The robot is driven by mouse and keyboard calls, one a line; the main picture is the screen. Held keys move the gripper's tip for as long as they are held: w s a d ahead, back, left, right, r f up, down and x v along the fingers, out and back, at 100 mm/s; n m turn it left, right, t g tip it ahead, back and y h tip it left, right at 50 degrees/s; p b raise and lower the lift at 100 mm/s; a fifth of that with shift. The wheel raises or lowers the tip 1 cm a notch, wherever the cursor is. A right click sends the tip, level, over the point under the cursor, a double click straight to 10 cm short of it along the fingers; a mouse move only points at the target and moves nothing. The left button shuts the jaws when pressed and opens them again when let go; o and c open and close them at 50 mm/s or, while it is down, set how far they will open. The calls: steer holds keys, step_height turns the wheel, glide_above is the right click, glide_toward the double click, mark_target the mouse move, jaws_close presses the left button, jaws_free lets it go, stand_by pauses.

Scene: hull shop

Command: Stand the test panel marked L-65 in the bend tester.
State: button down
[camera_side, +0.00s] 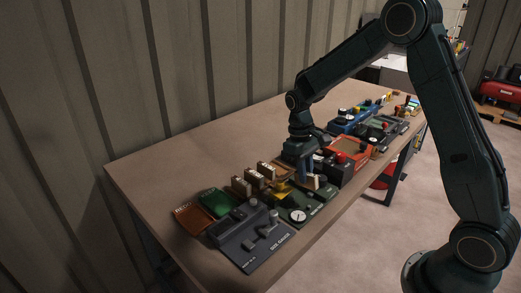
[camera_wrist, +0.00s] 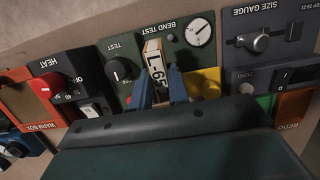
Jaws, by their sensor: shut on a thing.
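The test panel marked L-65 (camera_wrist: 156,66) is a pale, narrow piece with dark lettering. My gripper (camera_wrist: 161,90) is shut on it, one blue finger on each side. In the side view my gripper (camera_side: 308,176) points down over the bend tester, with the pale panel (camera_side: 313,183) low between its fingers. The bend tester (camera_wrist: 178,53) is a dark green unit with a white dial, a black TEST knob and a yellow block (camera_wrist: 206,82); it also shows in the side view (camera_side: 318,205). The panel's lower end is hidden, so I cannot tell whether it is seated.
The size gauge (camera_side: 250,243) is at the front. Several other pale panels (camera_side: 253,180) stand behind the bend tester. A green tray (camera_side: 213,204) and an orange REDO tray (camera_side: 187,220) lie at left. The heat unit (camera_wrist: 82,84) is close beside the tester. The table's left part is clear.

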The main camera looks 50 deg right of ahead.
steer(key=shift+w+x, duration=0.2)
steer(key=shift+x, duration=0.75)
steer(key=shift+w+x, duration=0.2)
steer(key=shift+x, duration=0.75)
steer(key=shift+f, duration=0.6)
steer(key=c, duration=1.3)
jaws_free()
steer(key=shift+o, duration=0.2)
steer(key=shift+r, duration=0.15)
steer(key=v, duration=1.3)
steer(key=shift+r, duration=0.15)
steer(key=shift+w+r, duration=0.1)
steer(key=shift+r, duration=0.05)
